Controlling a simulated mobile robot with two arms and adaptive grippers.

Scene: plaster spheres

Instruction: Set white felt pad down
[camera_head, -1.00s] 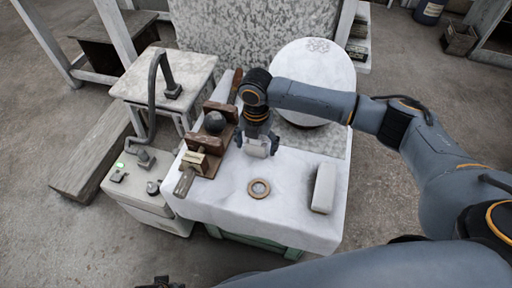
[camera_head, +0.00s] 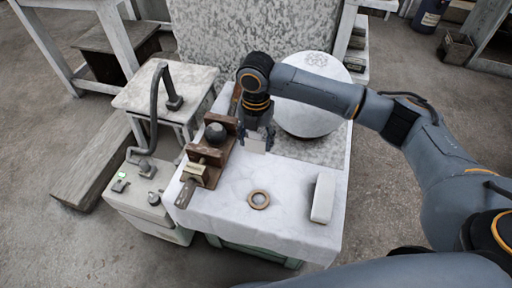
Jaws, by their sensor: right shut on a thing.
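My right gripper (camera_head: 257,139) points down over the white-covered table (camera_head: 285,190), to the right of the wooden holder. It is shut on the white felt pad (camera_head: 255,147), which shows as a small pale block at the fingertips. Whether the pad touches the table I cannot tell. My left gripper is not in view.
A wooden holder (camera_head: 199,169) with a dark sphere (camera_head: 215,133) stands left of my right gripper. A wooden ring (camera_head: 258,199) and a long white block (camera_head: 323,198) lie toward the front. A round white disc (camera_head: 315,115) is behind right. The table between ring and gripper is clear.

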